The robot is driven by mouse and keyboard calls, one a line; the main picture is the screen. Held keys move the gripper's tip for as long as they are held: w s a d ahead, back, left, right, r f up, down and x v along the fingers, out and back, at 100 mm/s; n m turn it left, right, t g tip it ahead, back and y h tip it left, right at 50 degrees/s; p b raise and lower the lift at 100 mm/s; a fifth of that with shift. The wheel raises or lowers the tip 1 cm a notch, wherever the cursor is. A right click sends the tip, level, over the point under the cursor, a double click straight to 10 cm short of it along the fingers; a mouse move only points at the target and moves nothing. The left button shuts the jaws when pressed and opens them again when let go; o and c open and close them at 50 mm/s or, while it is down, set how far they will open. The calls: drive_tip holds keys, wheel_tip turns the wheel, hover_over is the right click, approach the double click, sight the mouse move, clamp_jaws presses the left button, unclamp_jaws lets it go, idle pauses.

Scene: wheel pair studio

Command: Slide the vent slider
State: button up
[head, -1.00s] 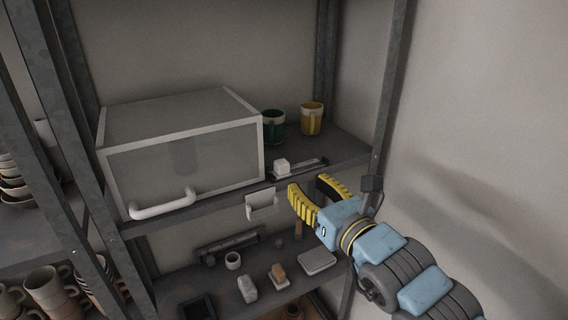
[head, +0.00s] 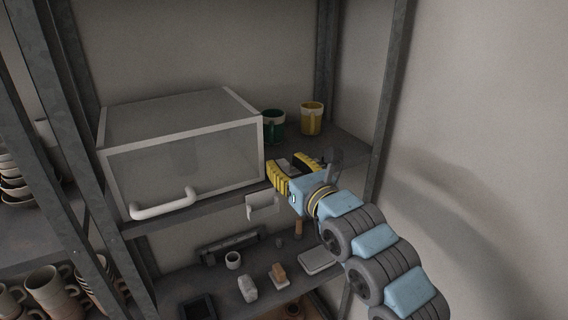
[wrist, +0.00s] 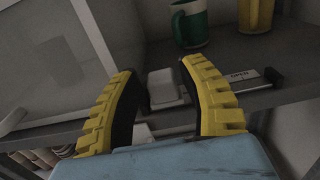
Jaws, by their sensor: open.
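The vent slider is a pale block (wrist: 165,88) on a dark rail (wrist: 268,77) on the upper shelf, right of the glass-fronted box. A light label with lettering (wrist: 240,76) lies on the rail to the right of the block. My gripper (head: 291,163) has yellow ridged fingers and is open at the shelf's front edge. In the wrist view my gripper (wrist: 158,70) has one finger on each side of the block, which shows between them. I cannot tell whether either finger touches it. In the head view the fingers hide most of the slider.
The glass-fronted box (head: 180,150) with a white handle stands close on the left. A green mug (head: 273,124) and a yellow mug (head: 311,119) stand behind. A pale holder (head: 262,203) hangs at the shelf edge. A metal post (head: 392,90) stands right.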

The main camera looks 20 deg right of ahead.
drive_tip(key=shift+w+a, duration=0.1)
drive_tip(key=shift+w, duration=0.25)
drive_tip(key=shift+f, duration=0.15)
clamp_jaws()
